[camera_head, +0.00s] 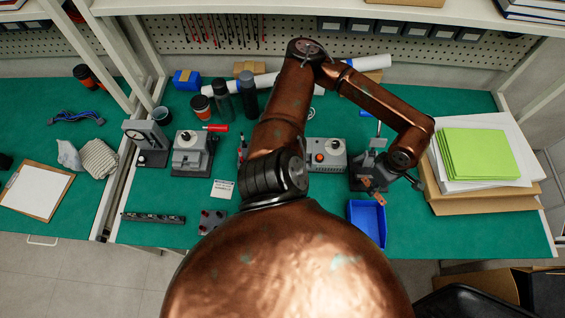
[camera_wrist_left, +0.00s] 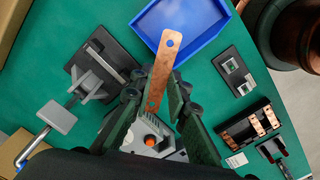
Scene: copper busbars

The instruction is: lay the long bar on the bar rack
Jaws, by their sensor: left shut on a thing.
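The long bar (camera_wrist_left: 165,68) is a flat copper strip with a hole near its end. My left gripper (camera_wrist_left: 161,108) is shut on it in the left wrist view, and the bar's free end reaches over the edge of a blue tray. In the head view the left gripper (camera_head: 373,182) is small and dark behind the tray, with a bit of copper bar (camera_head: 379,198) showing. A dark holder with several copper pieces (camera_wrist_left: 250,124), which looks like the bar rack, is at the right of the wrist view. I cannot tell whether the bar touches anything below. My right gripper is not in view.
The blue tray (camera_head: 367,226) stands near the table's front edge. A grey box with an orange button (camera_head: 326,155) and a dark lever fixture (camera_wrist_left: 90,72) are close to the gripper. Green paper (camera_head: 475,154) is stacked at right. My arm hides the table's middle.

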